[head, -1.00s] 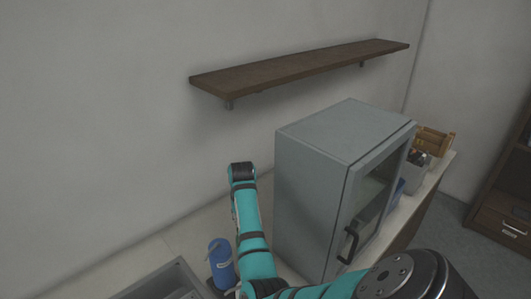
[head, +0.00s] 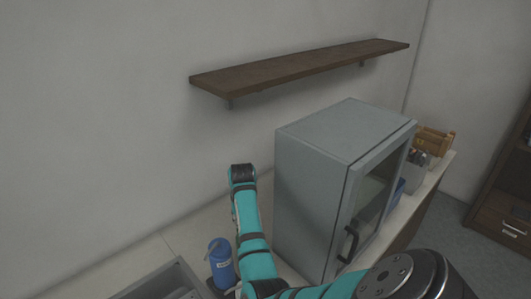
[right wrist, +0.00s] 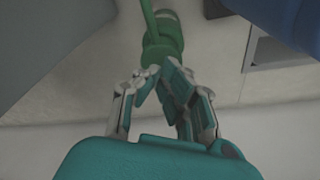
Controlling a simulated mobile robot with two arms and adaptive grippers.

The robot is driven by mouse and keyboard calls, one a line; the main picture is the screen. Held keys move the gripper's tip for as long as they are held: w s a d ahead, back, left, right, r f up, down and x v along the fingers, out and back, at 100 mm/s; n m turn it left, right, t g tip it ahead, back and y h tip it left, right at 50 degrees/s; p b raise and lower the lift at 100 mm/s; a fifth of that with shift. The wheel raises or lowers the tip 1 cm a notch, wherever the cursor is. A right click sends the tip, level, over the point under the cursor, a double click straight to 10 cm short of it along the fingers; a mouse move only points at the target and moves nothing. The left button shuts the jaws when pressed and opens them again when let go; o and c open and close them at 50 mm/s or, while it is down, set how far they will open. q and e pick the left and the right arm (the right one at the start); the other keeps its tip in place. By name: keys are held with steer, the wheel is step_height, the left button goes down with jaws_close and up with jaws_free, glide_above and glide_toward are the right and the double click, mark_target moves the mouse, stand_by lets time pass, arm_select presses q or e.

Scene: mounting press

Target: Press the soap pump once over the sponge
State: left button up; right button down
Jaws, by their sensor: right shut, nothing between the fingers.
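A green pump-like thing (right wrist: 162,42), which I take to be the soap pump, shows at the top middle of the right wrist view, with a thin green stem or spout running up out of the picture. My right gripper (right wrist: 158,74) is shut and empty, its fingertips together right at the near edge of the green thing in the picture. I cannot tell whether they touch. In the head view my right arm (head: 250,225) hides the gripper and the green thing. I see no sponge. My left gripper is out of view.
A blue bottle (head: 221,268) stands left of my arm, beside a sink (head: 165,281). A grey cabinet with a glass door (head: 310,160) stands close on the arm's right. A wall shelf (head: 300,69) hangs above. Boxes (head: 431,141) lie beyond the cabinet.

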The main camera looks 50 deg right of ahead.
steer(key=shift+f+b, duration=0.3)
steer(key=shift+f, duration=0.85)
steer(key=shift+r+p, duration=0.9)
steer(key=shift+r, duration=0.6)
steer(key=shift+r, duration=3)
steer(key=shift+s+f, duration=0.1)
